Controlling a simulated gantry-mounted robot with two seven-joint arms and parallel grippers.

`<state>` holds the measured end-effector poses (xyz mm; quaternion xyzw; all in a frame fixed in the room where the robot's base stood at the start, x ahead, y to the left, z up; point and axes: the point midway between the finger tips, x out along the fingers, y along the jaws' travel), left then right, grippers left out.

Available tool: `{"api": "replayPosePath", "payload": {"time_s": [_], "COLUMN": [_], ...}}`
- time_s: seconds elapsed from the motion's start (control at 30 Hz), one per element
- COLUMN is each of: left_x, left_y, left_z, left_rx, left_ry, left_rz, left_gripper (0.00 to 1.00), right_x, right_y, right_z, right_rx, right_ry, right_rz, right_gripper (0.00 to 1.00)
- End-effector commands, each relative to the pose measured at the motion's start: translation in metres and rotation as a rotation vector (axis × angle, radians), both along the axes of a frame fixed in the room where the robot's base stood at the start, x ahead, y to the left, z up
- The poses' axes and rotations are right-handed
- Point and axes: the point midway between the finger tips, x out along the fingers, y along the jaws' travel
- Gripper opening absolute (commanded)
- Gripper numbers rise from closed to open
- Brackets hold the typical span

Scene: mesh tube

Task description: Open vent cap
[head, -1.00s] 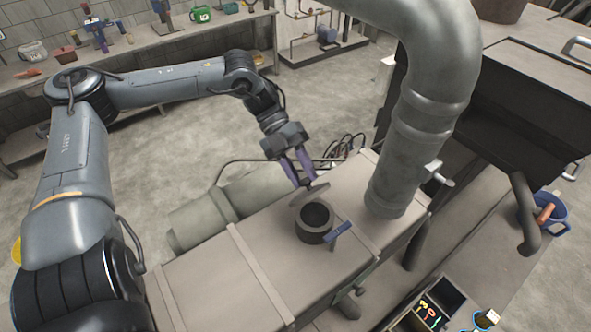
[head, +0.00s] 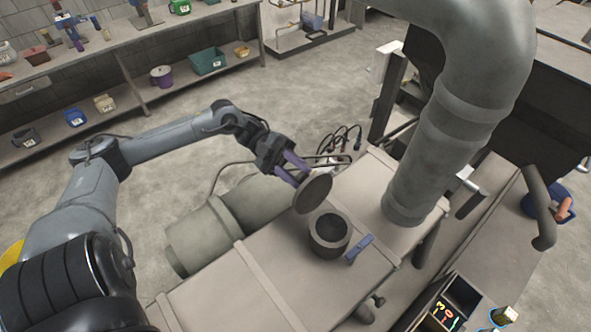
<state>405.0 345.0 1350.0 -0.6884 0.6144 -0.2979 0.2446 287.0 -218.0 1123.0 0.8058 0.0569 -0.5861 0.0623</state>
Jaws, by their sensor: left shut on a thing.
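The vent cap (head: 314,193) is a round grey disc, steeply tilted, behind and left of the vent. The vent (head: 318,240) is a short dark round collar on top of a long grey-beige metal box, and its mouth is uncovered. My left gripper (head: 300,180) has purple fingers and is shut on the cap at its upper left edge. I cannot tell whether the cap is still joined to the collar. A small blue handle (head: 360,249) lies beside the collar on the right. My right gripper is not in view.
A thick bent metal duct (head: 440,150) rises from the box right of the vent. A pale cylindrical tank (head: 205,235) lies behind the box on the left. A workbench with shelves (head: 150,50) stands at the back. Open floor lies between.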

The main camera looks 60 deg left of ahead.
Motion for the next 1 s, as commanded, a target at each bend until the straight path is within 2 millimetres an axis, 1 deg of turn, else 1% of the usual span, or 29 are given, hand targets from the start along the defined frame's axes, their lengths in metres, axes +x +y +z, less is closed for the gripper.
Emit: {"api": "replayPosePath", "payload": {"time_s": [0.53, 0.57, 0.7, 1.0], "left_x": [-0.0001, -0.0001, 0.0000, -0.0001], "left_y": [-0.0007, -0.0007, -0.0006, 0.0011], "left_z": [-0.0014, -0.0014, -0.0016, -0.0027], "left_rx": [-0.027, -0.027, -0.027, -0.025], "left_ry": [-0.003, -0.003, -0.003, -0.002], "left_rz": [-0.001, -0.001, -0.001, 0.000], "left_gripper": [0.00, 0.34, 0.56, 0.57], "right_x": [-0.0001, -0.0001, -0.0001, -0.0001], "right_y": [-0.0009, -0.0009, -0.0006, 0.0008], "right_z": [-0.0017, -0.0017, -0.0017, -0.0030], "right_rx": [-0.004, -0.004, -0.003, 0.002], "right_ry": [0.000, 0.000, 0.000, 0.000], "right_rz": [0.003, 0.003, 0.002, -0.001], "right_gripper": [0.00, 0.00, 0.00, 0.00]}}
